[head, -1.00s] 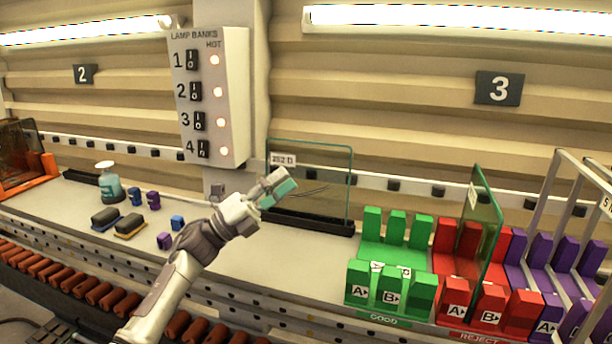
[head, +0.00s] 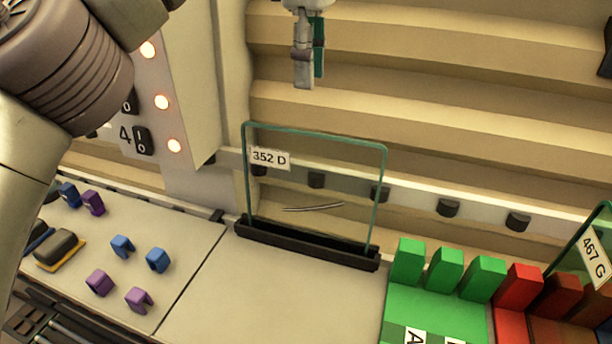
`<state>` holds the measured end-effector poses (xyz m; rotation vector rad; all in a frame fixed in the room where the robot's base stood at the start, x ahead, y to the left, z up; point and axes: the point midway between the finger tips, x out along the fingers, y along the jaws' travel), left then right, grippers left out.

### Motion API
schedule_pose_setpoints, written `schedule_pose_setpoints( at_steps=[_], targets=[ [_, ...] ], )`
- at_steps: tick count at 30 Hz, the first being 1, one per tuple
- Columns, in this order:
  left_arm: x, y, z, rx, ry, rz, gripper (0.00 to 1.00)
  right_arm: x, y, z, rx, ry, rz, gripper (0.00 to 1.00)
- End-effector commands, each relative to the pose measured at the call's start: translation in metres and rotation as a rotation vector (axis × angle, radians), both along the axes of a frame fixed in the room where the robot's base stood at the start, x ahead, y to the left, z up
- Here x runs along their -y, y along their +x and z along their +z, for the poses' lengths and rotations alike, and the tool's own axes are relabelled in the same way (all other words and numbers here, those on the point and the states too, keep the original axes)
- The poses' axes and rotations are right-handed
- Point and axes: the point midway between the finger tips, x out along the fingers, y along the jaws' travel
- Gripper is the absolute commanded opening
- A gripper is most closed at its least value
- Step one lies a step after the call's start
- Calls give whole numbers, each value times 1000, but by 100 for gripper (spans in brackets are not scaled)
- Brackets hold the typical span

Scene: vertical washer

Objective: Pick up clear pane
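The clear pane (head: 325,180) stands upright in a black slotted holder (head: 300,243) on the bench, in the middle of the head view. It has a green-tinted edge, a white label reading "352 D" near its upper left, and a thin curved mark low on it or seen through it. My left gripper (head: 309,82) is at the top of the view, fingers pointing down, above the pane's top edge and apart from it. One grey finger and a teal pad overlap in this view, so the gap between the fingers is unclear. My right gripper is not in view.
Blue and purple clips (head: 123,246) lie on the left. The bench before the holder is clear.

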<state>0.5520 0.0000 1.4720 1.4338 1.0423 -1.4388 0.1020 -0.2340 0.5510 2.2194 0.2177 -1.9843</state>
Motion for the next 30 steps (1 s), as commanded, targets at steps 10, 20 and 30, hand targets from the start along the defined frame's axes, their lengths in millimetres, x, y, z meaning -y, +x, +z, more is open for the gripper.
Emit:
schedule_pose_setpoints(
  at_steps=[10,20,30],
  targets=[
    [-2,0,-64,-2,6,1,39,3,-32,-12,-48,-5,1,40],
    [-2,-3,-90,-2,4,0,39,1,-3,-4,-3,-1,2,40],
    [-3,-9,-131,-3,2,3,39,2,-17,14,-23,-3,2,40]
  ],
)
